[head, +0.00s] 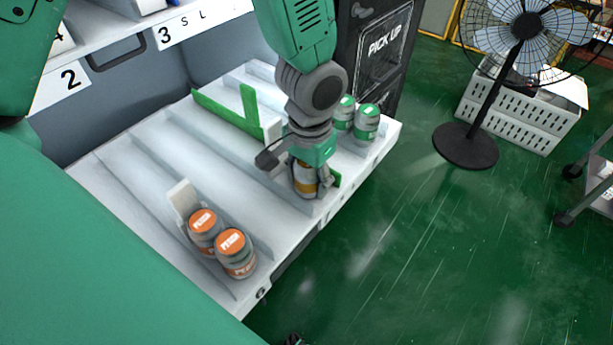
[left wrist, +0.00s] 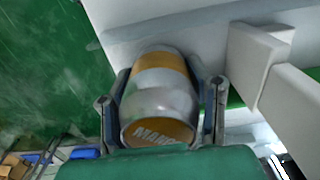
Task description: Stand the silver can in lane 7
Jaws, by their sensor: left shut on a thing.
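The silver can (head: 304,181) has a yellow-orange band and is low over the front end of a tray lane. It also shows in the left wrist view (left wrist: 158,98), with its lettered end toward the camera. My left gripper (head: 311,184) is shut on it, with a finger on either side. The white tray (head: 130,150) has several lanes split by low ridges. Green dividers (head: 222,112) mark a lane at the back. I cannot tell whether the can's base touches the tray. The lane number is not readable. My right gripper is not in view.
Two orange-topped cans (head: 232,250) stand at the front of a lane to the left. Green-topped cans (head: 366,122) stand to the right, close to my gripper. A white pusher (head: 272,130) is behind the held can. The lanes between are empty.

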